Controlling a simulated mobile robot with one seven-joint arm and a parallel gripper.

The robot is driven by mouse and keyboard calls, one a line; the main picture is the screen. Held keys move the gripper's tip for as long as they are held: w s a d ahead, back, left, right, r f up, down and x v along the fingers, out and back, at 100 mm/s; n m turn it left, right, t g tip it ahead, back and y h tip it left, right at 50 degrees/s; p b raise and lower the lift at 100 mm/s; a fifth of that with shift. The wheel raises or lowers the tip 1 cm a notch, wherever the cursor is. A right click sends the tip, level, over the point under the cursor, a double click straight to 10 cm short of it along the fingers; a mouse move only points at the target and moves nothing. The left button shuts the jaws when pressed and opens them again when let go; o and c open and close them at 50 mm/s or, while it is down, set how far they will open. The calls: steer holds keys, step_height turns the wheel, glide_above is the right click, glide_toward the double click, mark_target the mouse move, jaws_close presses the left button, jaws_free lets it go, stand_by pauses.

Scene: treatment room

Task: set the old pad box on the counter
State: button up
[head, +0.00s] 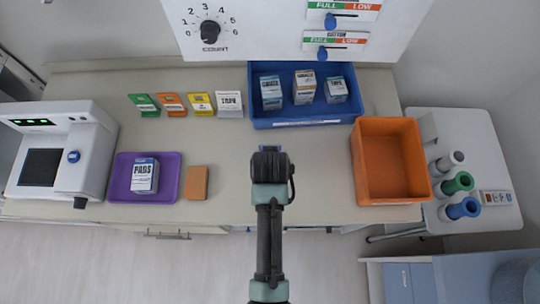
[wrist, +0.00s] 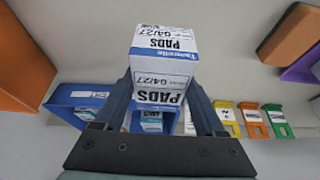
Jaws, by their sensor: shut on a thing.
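My gripper (head: 270,152) is over the middle of the counter (head: 325,185). In the wrist view my gripper (wrist: 160,104) is shut on a white and blue pad box (wrist: 162,42). Its label reads PADS and 04/27, upside down in that view. In the head view the held box is mostly hidden behind my wrist. I cannot tell whether it touches the counter. A second pad box (head: 145,175) stands in the purple tray (head: 115,188) at the left; its date is too small to read.
A blue bin (head: 290,124) with several small boxes stands behind my gripper. An orange empty bin (head: 362,180) stands to the right, a brown block (head: 196,182) to the left. Several coloured cards (head: 173,104) stand at the back. A white device (head: 62,150) is far left. Counter beside my gripper is clear.

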steer(key=shift+s+f, duration=0.25)
steer(key=shift+f, duration=0.25)
steer(key=shift+s+f, duration=0.25)
steer(key=shift+f, duration=0.25)
steer(key=shift+w+f, duration=0.2)
steer(key=shift+f, duration=2.25)
steer(key=shift+f, duration=0.2)
steer(key=o, duration=1.4)
steer(key=shift+r, duration=0.1)
steer(key=shift+r+p, duration=0.2)
steer(key=shift+p, duration=0.15)
steer(key=v, duration=1.1)
steer(key=shift+s+r, duration=0.25)
steer(key=shift+r, duration=0.1)
